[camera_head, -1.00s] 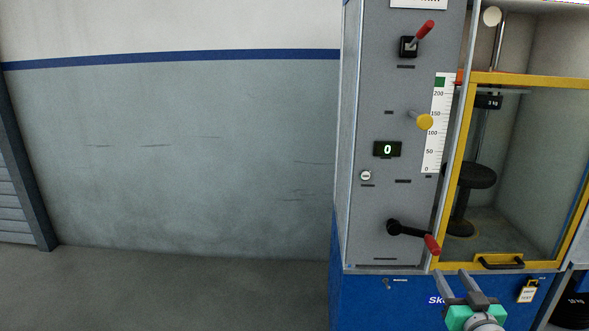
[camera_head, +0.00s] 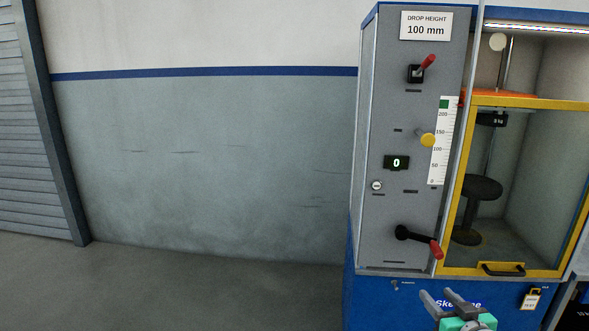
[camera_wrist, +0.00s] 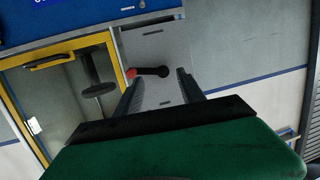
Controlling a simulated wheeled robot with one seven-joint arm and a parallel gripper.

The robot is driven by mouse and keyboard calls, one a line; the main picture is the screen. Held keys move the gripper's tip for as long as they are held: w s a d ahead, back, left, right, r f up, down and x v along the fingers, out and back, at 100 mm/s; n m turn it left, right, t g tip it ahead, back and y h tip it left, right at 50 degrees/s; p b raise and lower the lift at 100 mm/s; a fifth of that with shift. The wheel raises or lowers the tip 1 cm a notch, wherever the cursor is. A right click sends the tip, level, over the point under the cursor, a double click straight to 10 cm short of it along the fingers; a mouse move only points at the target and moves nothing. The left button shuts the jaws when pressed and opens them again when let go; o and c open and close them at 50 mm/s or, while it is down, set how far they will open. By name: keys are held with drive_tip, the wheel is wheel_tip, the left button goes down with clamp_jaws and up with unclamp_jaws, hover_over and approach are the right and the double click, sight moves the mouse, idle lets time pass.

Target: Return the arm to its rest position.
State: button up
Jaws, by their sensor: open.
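My gripper (camera_head: 440,297) is at the bottom right of the head view, in front of the blue lower cabinet of the test machine. Its two grey fingers are apart with nothing between them. In the wrist view my gripper (camera_wrist: 156,88) also shows open, its fingers spread before the grey panel. The panel's black lever with a red grip (camera_head: 420,241) lies beyond the fingers and looks apart from them. The same lever (camera_wrist: 148,71) shows between the fingers in the wrist view.
Open floor (camera_head: 210,290) lies to the left.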

drive_tip(key=s+a+r+n+g+y+p, duration=0.1)
drive_tip(key=s+a+r+g+p, duration=0.15)
drive_tip(key=a+r+p, duration=0.35)
drive_tip(key=s+a+r+n+g+y+p, duration=0.1)
drive_tip(key=a+r+g+p, duration=0.25)
drive_tip(key=a+p, duration=0.4)
drive_tip(key=s+a+r+m+g+h+p, duration=0.1)
drive_tip(key=s+a+r+g+p, duration=0.1)
drive_tip(key=s+r+p, duration=0.3)
drive_tip(key=s+a+r+m+g+h+p, duration=0.1)
drive_tip(key=s+a+r+g+p, duration=0.2)
drive_tip(key=s, duration=0.6)
wheel_tip(320, 180, up, 2)
drive_tip(key=shift+s+r+m+g+h+p, duration=0.15)
drive_tip(key=shift+s+m+g+h+p, duration=0.2)
drive_tip(key=shift+g+p, duration=0.65)
